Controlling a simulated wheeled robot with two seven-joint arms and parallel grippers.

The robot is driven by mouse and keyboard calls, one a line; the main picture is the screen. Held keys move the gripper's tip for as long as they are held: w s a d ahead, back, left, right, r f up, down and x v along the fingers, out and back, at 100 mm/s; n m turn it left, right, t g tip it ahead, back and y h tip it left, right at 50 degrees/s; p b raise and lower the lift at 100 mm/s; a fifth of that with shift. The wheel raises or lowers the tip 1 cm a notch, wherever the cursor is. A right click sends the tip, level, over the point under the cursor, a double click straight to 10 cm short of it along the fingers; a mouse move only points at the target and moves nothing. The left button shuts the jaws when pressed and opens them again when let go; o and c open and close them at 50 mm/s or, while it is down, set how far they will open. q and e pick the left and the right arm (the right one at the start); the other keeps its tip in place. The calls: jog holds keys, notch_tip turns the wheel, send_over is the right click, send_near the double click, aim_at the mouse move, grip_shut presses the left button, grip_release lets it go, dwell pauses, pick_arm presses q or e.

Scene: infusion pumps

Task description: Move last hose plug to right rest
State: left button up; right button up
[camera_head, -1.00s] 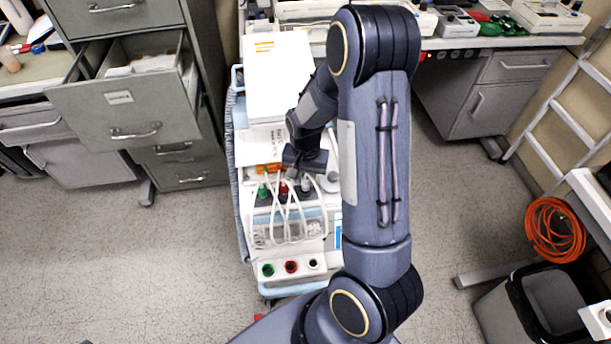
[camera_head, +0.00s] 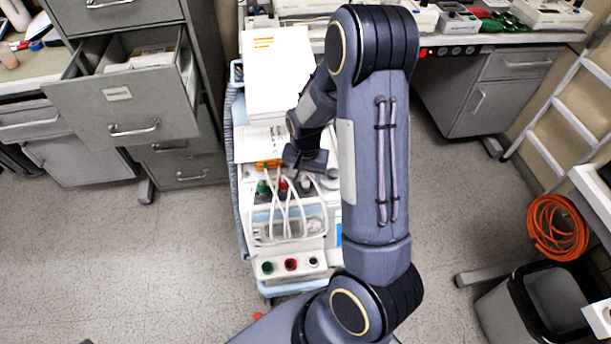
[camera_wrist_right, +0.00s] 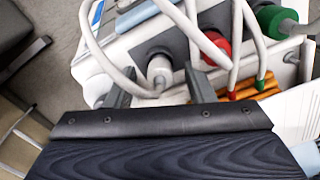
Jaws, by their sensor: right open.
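My right gripper (camera_head: 305,170) is over the upper part of the pump cart, at the right end of the plug row. In the right wrist view, its two fingers (camera_wrist_right: 158,88) are open, one on each side of a white hose plug (camera_wrist_right: 160,70). I cannot tell whether they touch it. The white plug also shows just below the gripper in the head view (camera_head: 306,184). A red plug (camera_wrist_right: 215,48) and a green plug (camera_wrist_right: 277,20) sit beside it with pale hoses. I cannot tell which part is the right rest. My left gripper is not in view.
Green (camera_head: 268,268), red (camera_head: 291,264) and black-and-white (camera_head: 314,262) ports line the cart's front. Pale hoses (camera_head: 290,225) loop down near the plugs. An open drawer (camera_head: 125,105) juts out at left; a bin (camera_head: 540,305) stands at right.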

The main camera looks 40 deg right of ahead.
jog(key=shift+r, duration=0.1)
notch_tip(320, 180, up, 7)
jog(key=shift+r, duration=0.4)
jog(key=s+a+r+n+t+y, duration=0.2)
jog(key=s+a+r+n, duration=0.2)
jog(key=s+a+r, duration=0.2)
jog(key=s+a+r+n+t+y, duration=0.1)
jog(key=s+a+r+n+t, duration=0.2)
jog(key=s+a+r, duration=0.4)
jog(key=s+n, duration=0.1)
jog(key=s, duration=0.3)
jog(key=shift+a+n+t+y, duration=0.25)
jog(key=shift+n+t+y, duration=0.05)
jog(key=shift+y, duration=0.1)
jog(key=shift+s, duration=0.1)
